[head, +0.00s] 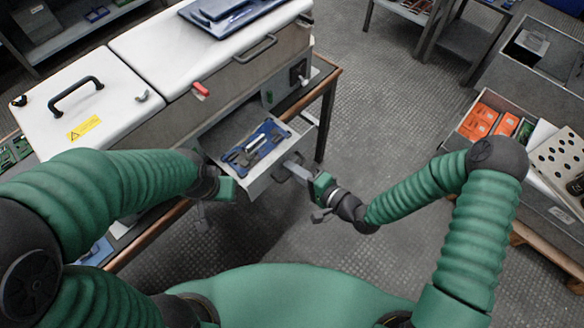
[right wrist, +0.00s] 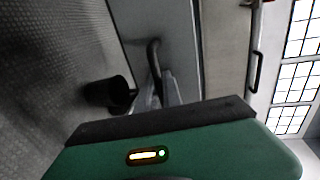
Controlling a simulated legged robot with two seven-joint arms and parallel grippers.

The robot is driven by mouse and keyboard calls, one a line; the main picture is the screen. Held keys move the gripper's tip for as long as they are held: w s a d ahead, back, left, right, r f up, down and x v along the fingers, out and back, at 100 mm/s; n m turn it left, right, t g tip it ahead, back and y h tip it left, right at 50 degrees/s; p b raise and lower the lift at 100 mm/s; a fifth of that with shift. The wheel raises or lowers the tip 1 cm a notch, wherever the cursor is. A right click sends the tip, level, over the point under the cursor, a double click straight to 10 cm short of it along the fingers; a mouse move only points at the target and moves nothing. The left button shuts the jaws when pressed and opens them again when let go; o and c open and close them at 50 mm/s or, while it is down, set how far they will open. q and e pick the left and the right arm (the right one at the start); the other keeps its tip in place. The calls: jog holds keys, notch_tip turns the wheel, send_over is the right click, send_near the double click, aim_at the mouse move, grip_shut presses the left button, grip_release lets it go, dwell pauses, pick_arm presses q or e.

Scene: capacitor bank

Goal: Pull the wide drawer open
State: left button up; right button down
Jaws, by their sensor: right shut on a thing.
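The wide drawer (head: 259,188) stands pulled out from the white-topped cabinet (head: 170,106) in the head view, with blue and metal tools (head: 255,146) inside. Its dark bar handle (head: 280,175) is on the front face. My right gripper (head: 296,170) is at that face from the right, shut on the handle. In the right wrist view the curved handle (right wrist: 153,58) runs down to the gripper's fingers (right wrist: 167,90). My left gripper (head: 213,204) is beside the drawer's left end; its jaws are too unclear to judge.
A blue-grey tray (head: 232,14) lies on the cabinet top. A grey bin with orange boxes (head: 484,122) stands at the right. A dark bench leg (head: 326,122) stands behind the drawer. The floor between drawer and bin is clear.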

jog(key=c, duration=1.8)
grip_release()
jog(key=shift+w+f, duration=0.1)
jog(key=shift+d, duration=0.1)
jog(key=p+v, duration=0.1)
jog(key=v, duration=1.6)
jog(key=shift+w, duration=0.1)
